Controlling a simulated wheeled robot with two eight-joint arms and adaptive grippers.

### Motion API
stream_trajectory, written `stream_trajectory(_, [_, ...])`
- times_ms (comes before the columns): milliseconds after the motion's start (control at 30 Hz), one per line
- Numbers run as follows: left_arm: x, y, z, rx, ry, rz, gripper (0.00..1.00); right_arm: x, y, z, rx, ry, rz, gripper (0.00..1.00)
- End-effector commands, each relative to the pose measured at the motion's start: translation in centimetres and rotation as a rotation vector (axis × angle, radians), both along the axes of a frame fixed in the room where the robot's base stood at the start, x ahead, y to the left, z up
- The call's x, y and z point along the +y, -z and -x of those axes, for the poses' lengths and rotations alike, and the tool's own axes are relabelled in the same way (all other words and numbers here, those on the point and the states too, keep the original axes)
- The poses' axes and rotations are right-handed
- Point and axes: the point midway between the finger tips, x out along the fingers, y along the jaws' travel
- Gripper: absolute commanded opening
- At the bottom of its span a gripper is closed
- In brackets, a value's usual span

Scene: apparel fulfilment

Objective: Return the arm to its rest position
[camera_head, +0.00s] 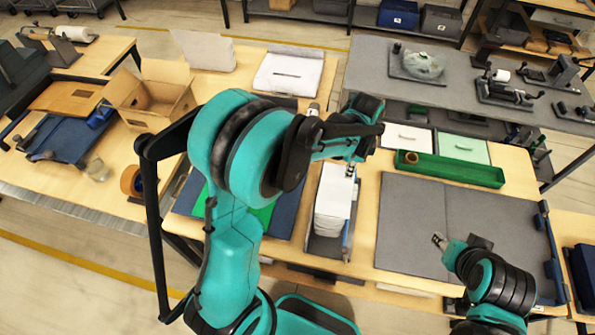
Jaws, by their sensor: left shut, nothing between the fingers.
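My left arm (235,170) is teal and black and rises through the middle of the head view, bent over the table. Its left gripper (350,171) points down above the stack of white sheets or packets (333,200). It is shut with nothing held. Whether its tip touches the stack is hard to tell. My right arm (495,285) comes in at the lower right. The small grey tip of the right gripper (439,241) is over the grey mat (410,220), and its opening cannot be made out.
A green tray (450,169) lies behind the mat. An open cardboard box (150,98), tape roll (131,181) and blue folded item (65,140) are at left. A grey bench (460,90) with devices stands behind. The grey mat is mostly clear.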

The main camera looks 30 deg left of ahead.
Motion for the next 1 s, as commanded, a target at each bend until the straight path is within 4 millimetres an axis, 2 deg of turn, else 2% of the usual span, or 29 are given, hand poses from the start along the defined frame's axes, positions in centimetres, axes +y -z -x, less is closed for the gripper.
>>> stream_trajectory(33, [0.0,-0.9,0.0,0.000,0.000,0.000,0.00,0.0,-0.7,0.0,0.000,0.000,0.000,0.40])
stream_trajectory(100, [0.0,-1.1,0.0,0.000,0.000,0.000,0.00,0.0,-0.8,0.0,0.000,0.000,0.000,0.40])
stream_trajectory(667, [0.2,-1.0,0.2,-0.009,-0.019,0.002,0.00,0.0,-0.2,0.0,0.000,0.000,0.000,0.40])
stream_trajectory(833, [1.4,-1.6,2.0,-0.083,-0.182,0.019,0.00,0.0,2.4,0.0,0.000,0.000,0.000,0.40])
stream_trajectory(1000, [3.3,-1.9,5.4,-0.206,-0.463,0.072,0.00,0.0,6.1,0.0,0.000,0.000,0.000,0.40])
